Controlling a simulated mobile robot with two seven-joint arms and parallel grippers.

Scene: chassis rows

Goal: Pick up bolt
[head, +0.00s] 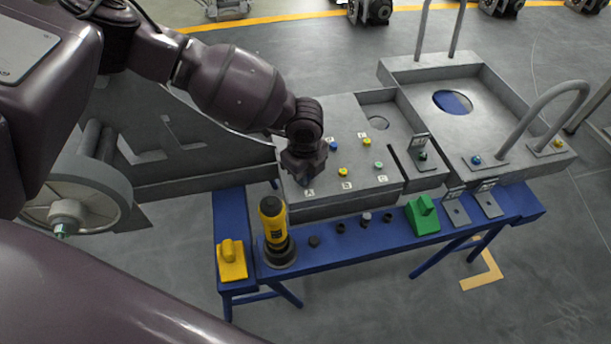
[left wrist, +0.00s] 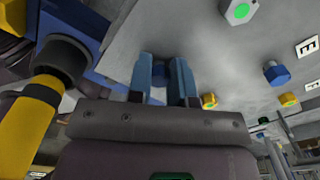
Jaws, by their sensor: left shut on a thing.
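My left gripper (head: 306,180) is low over the front left corner of the grey chassis plate (head: 325,118), beside label A. In the left wrist view its two fingers (left wrist: 161,78) are closed on a small blue bolt (left wrist: 160,73), seen between the tips; the fingers cover much of it. In the head view the gripper hides this bolt. Other bolts stand on the plate: a blue one (head: 333,146), a yellow one (head: 343,172), another yellow one (head: 367,142) and a green one (head: 378,165). My right gripper is not in view.
A blue bench (head: 330,245) runs along the front, holding a yellow and black tool (head: 273,230), a yellow block (head: 231,260), a green block (head: 422,214) and several small dark sockets. A grey tray with curved handles (head: 500,85) is at the right.

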